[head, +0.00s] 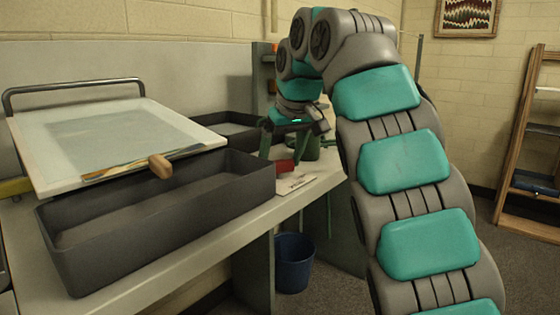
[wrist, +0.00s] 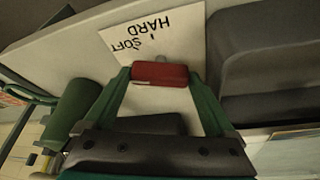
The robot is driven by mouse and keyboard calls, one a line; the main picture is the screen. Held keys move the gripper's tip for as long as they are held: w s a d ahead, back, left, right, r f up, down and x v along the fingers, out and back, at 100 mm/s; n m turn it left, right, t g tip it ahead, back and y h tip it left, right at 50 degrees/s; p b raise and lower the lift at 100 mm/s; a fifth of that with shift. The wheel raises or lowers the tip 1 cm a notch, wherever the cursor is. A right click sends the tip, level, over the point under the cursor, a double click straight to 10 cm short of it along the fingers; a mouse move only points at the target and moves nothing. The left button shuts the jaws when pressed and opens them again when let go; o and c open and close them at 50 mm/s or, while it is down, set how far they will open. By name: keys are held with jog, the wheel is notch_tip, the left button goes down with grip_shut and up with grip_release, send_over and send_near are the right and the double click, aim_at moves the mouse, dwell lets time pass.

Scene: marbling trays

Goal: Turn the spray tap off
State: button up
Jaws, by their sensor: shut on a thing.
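A red block-like handle (head: 285,167), which I take to be the spray tap's, sits near the table's front edge beyond the front tray. In the wrist view the red handle (wrist: 160,74) lies crosswise between the green fingers of my gripper (wrist: 159,78), one at each end. A small grey stub shows behind it. My gripper (head: 281,160) points down and is shut on the red handle. A white card (wrist: 116,42) beside the handle reads "HARD" and "SOFT"; the card (head: 296,184) lies flat in the head view. No water is visible.
A dark tray (head: 150,222) stands at the front left, with a white-framed screen (head: 180,128) tilted over it. Another dark tray (head: 240,124) is behind. A green can (wrist: 72,112) stands close beside my gripper. A blue bucket (head: 294,262) is on the floor below.

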jog(key=shift+d+n+g+y+p, duration=0.1)
jog(key=shift+n+g+y+p, duration=0.25)
jog(key=shift+n, duration=0.7)
jog(key=shift+n+g+y+p, duration=0.25)
jog(key=shift+n+p, duration=0.15)
jog(key=shift+n, duration=0.65)
jog(key=o, duration=1.1)
jog(key=shift+c, duration=0.2)
